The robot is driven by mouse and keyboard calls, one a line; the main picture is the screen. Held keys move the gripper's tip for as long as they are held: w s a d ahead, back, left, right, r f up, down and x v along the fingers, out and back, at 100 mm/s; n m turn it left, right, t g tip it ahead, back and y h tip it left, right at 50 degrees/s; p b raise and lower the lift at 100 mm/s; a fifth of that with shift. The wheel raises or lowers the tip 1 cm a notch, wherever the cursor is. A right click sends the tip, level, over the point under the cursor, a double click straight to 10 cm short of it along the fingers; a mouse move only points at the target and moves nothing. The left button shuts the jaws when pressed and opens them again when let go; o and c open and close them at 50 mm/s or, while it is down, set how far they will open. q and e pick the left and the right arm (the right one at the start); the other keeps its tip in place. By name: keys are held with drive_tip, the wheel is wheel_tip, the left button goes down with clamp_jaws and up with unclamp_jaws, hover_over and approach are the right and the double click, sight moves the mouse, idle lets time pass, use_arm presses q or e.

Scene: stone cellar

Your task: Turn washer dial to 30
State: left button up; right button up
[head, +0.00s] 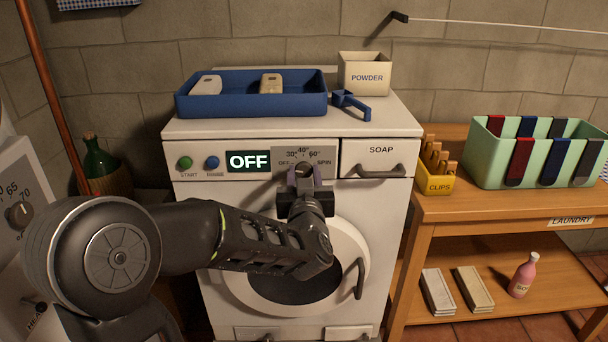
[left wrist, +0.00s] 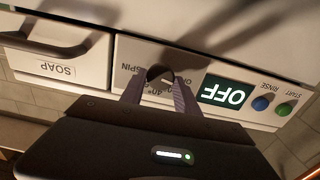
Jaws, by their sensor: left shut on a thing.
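The white washer (head: 190,230) stands in front of me. Its dark dial (head: 304,169) sits on a grey plate marked OFF, 30°, 40°, 60° and SPIN. The display (head: 248,161) reads OFF. My left gripper (head: 304,178) is shut on the dial, with a finger on each side; the dial's pointer is mostly hidden. In the left wrist view the picture is upside down, and the gripper (left wrist: 159,88) holds the dial (left wrist: 160,74) between its fingers, with the OFF display (left wrist: 227,94) beside it. My right gripper is not in view.
The soap drawer (head: 381,151) with its handle is right of the dial. Green START (head: 185,162) and blue RINSE (head: 212,162) buttons are to the left. A blue tray (head: 250,106), a scoop (head: 352,105) and a powder box (head: 366,80) stand on top. A wooden table (head: 490,208) is at right.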

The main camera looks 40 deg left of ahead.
use_arm(q)
clamp_jaws()
drive_tip(key=m+p, duration=0.2)
drive_tip(key=m, duration=0.2)
drive_tip(key=shift+d, duration=0.1)
drive_tip(key=shift+m+p, duration=0.9)
drive_tip(key=shift+m, duration=1)
drive_tip(key=shift+f, duration=0.1)
drive_tip(key=o, duration=0.8)
unclamp_jaws()
